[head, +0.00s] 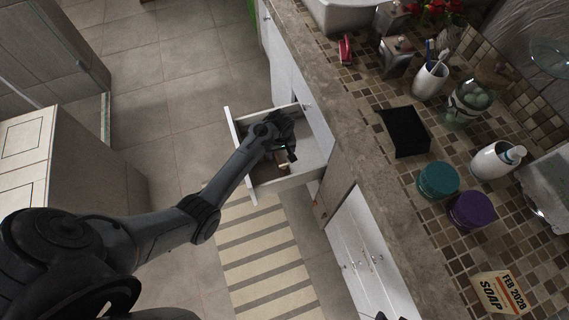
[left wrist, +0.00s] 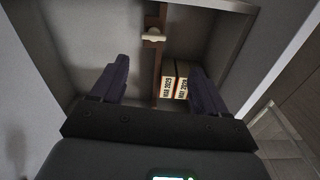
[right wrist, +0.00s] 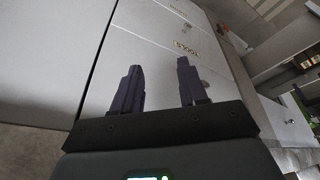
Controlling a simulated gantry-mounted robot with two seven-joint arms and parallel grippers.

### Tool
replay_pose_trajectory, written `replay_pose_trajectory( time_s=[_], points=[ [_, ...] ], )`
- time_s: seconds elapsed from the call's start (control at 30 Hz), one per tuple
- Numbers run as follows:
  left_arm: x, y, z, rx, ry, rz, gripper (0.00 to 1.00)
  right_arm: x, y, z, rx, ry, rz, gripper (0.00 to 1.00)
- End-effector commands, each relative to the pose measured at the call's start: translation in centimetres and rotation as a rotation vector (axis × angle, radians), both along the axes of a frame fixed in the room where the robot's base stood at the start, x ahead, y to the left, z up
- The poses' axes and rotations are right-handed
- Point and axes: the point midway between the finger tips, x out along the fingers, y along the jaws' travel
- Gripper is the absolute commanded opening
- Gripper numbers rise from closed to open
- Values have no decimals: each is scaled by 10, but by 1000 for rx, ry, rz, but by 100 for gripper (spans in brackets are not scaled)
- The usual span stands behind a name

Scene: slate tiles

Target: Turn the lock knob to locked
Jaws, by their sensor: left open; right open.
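A small cream knob-like piece (left wrist: 153,37) sits on a brown strip (left wrist: 157,65) inside the open drawer in the left wrist view. I cannot tell whether it is the lock knob or which way it is set. My left gripper (head: 290,150) is over the drawer (head: 285,183). In the left wrist view the left gripper (left wrist: 155,75) is open and empty, its fingers on either side of the strip. My right gripper (right wrist: 160,72) is open and empty, facing a pale cabinet front (right wrist: 150,45) with a small dark marking (right wrist: 187,48) that I cannot read.
Two dated boxes (left wrist: 174,84) lie in the drawer beside the strip. A striped mat (head: 262,250) lies on the floor.

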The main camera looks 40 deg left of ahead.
Motion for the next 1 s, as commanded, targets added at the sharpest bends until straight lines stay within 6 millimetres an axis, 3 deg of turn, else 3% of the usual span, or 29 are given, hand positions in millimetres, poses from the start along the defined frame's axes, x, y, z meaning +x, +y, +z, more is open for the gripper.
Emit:
replay_pose_trajectory(
  time_s=[0.27,0.7,1.0],
  points=[
    [15,-1,-14,-32,23,88,74,0,0,-8,0,-1,-1,43],
    [15,0,-81,-31,23,88,74,-1,-2,-46,-9,1,5,43],
    [15,-1,-109,-31,22,88,74,-1,-3,-61,-10,2,5,43]
  ],
)
